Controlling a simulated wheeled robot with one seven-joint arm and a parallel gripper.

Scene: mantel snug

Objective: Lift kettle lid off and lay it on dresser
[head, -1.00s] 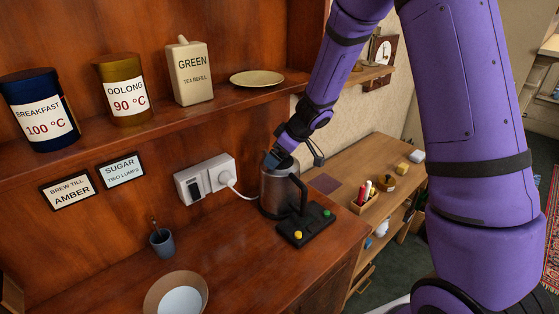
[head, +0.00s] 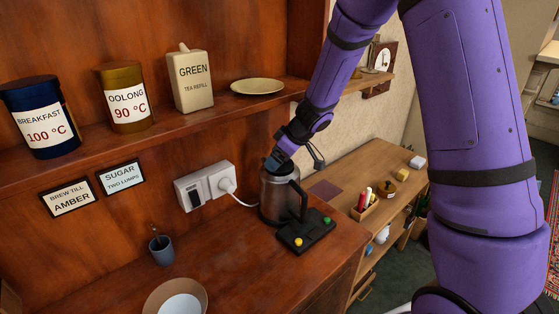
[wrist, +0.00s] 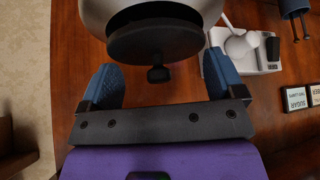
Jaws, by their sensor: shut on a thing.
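The steel kettle (head: 272,197) with a black handle stands upright at the right end of the dresser (head: 225,262), by a black base with a yellow and a green button. My gripper (head: 275,163) is at the kettle's top. In the wrist view, the dark round kettle lid (wrist: 155,42) with its small knob (wrist: 158,74) lies between the blue fingers of my gripper (wrist: 163,82), one on each side. My gripper is shut on the lid. The kettle's steel rim (wrist: 95,14) shows behind it. I cannot tell whether the lid is clear of the kettle.
A white socket box (head: 205,186) with a plug is on the back panel left of the kettle. A blue cup (head: 162,251) and a bowl (head: 176,299) stand to the left. A shelf with tins (head: 126,97) runs above. Bare dresser top lies between cup and kettle.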

